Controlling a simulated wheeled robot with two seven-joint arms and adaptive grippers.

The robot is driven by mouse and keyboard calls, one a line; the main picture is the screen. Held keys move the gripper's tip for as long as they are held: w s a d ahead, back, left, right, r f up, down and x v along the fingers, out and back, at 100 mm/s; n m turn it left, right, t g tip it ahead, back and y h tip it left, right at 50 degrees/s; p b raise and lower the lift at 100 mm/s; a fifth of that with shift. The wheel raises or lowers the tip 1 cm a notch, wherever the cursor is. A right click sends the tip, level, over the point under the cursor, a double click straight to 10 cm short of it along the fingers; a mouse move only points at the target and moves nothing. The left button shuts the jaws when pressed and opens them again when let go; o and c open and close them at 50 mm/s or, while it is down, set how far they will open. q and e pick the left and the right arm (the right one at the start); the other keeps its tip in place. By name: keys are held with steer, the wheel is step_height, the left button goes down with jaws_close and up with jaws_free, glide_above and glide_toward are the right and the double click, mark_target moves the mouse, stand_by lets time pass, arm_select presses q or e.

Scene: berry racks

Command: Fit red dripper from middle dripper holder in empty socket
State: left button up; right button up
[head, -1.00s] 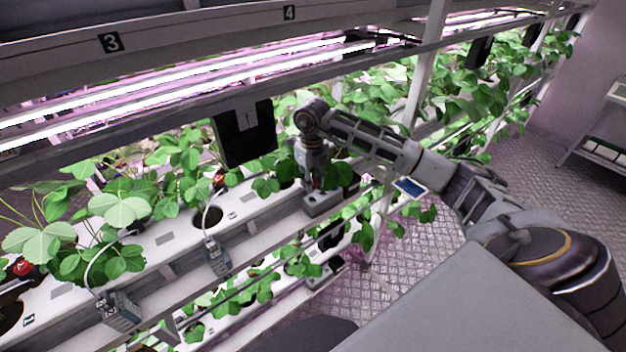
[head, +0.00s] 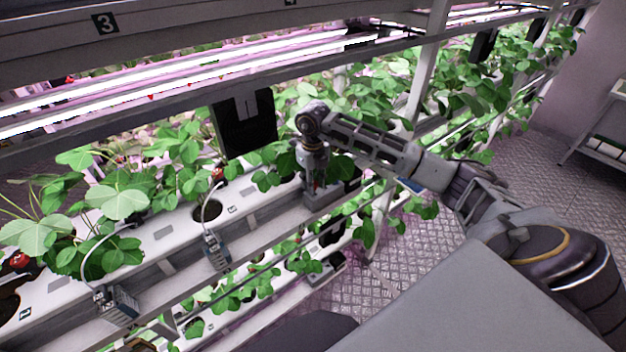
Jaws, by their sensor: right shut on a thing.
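My right gripper (head: 316,188) points down at the grey block-shaped dripper holder (head: 322,199) on the rack's front ledge. It is shut on a small red piece, apparently the red dripper, mostly hidden between the fingers. I cannot tell whether the dripper touches the holder. Two more grey holders with thin pale tubes hang on the ledge, one at centre left (head: 215,249) and one at lower left (head: 117,304). A dark round socket (head: 208,213) shows open in the white gutter (head: 165,233).
Leafy plants (head: 118,200) crowd the gutter, with a lower planted tier beneath. A black panel (head: 245,125) hangs behind the gutter, left of my right gripper. Bright light bars (head: 200,75) run above. A white post (head: 428,65) stands right of the gripper. Open floor (head: 410,245) lies right.

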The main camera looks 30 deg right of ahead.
steer(key=shift+f+b, duration=0.6)
steer(key=shift+f, duration=0.45)
steer(key=o, duration=0.8)
steer(key=shift+c, duration=0.2)
steer(key=shift+r, duration=0.1)
step_height(320, 180, up, 12)
stand_by(0.7)
